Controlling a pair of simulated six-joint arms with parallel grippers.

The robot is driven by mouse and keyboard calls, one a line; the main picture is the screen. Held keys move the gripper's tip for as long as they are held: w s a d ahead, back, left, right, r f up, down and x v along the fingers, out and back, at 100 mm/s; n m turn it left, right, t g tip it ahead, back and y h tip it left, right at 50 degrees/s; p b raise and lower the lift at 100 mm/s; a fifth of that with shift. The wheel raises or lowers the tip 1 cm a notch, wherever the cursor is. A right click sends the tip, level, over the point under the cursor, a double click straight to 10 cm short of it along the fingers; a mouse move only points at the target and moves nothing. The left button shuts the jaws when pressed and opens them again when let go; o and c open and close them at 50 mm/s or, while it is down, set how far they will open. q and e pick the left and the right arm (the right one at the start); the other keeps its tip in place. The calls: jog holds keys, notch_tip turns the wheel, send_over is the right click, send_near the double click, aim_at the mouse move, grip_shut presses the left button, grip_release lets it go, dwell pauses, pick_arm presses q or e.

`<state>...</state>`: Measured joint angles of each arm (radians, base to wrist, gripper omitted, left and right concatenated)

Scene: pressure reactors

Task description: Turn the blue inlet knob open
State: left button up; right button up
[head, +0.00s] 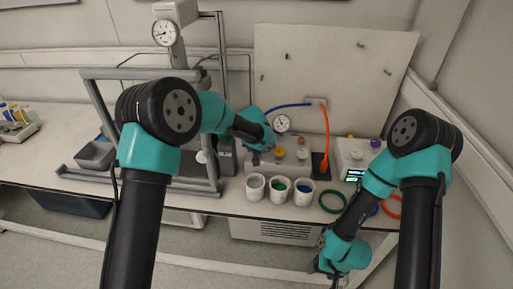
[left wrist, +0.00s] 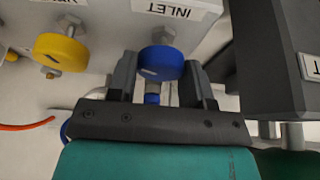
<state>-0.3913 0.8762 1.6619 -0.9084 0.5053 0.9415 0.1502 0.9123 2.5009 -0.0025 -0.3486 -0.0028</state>
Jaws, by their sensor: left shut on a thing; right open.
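The blue inlet knob (left wrist: 160,62) sits below the INLET label (left wrist: 176,9) in the left wrist view, with a white mark on its face. My left gripper (left wrist: 160,75) has one finger on each side of it and is shut on it. In the head view my left arm hides the knob and the fingertips. A yellow knob (left wrist: 60,50) is to its left, clear of the fingers. My right gripper (head: 332,268) hangs low in front of the bench at the right, away from the reactor block; it is open, though its fingers are hardly visible.
A pressure gauge (head: 282,123) with blue and orange hoses (head: 325,135) stands above the block. White cups (head: 255,187) with coloured contents stand in front. Green (head: 332,202) and orange (head: 392,207) rings lie to the right. A metal frame (head: 90,110) stands at left.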

pick_arm(q)
jog(key=n+y, duration=0.2)
jog(key=n, duration=0.3)
jog(key=shift+n, duration=0.4)
dwell(0.3)
jog(key=o, duration=0.9)
jog(key=shift+d+r, duration=0.1)
jog(key=v, duration=1.7)
jog(key=shift+w+d+r, duration=0.2)
jog(key=shift+d, duration=0.1)
jog(key=shift+s+f, duration=0.1)
